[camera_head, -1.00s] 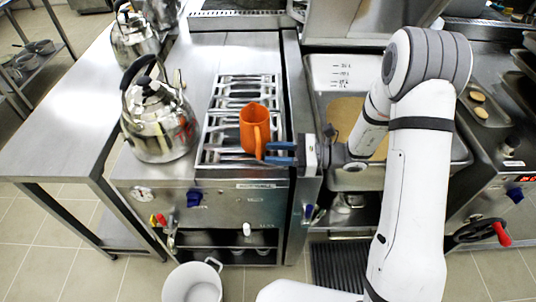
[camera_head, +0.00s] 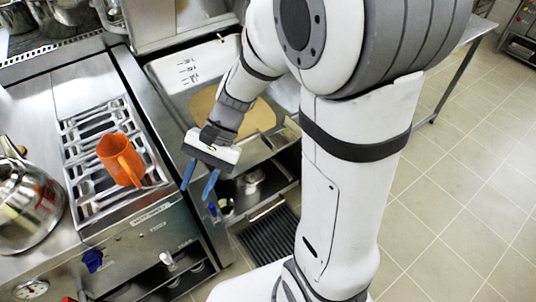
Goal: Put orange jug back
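The orange jug (camera_head: 121,160) stands upright on the slatted metal grate at the left, its handle toward the front right. My gripper (camera_head: 198,185) is to the right of the jug and apart from it, over the front edge of the counter near the pan. Its two blue fingers point down and are spread with nothing between them. No part of the jug is hidden by my arm.
The grate (camera_head: 85,128) is set in a steel counter. A shiny kettle (camera_head: 28,205) stands left of it. Open tiled floor (camera_head: 460,190) is at the right.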

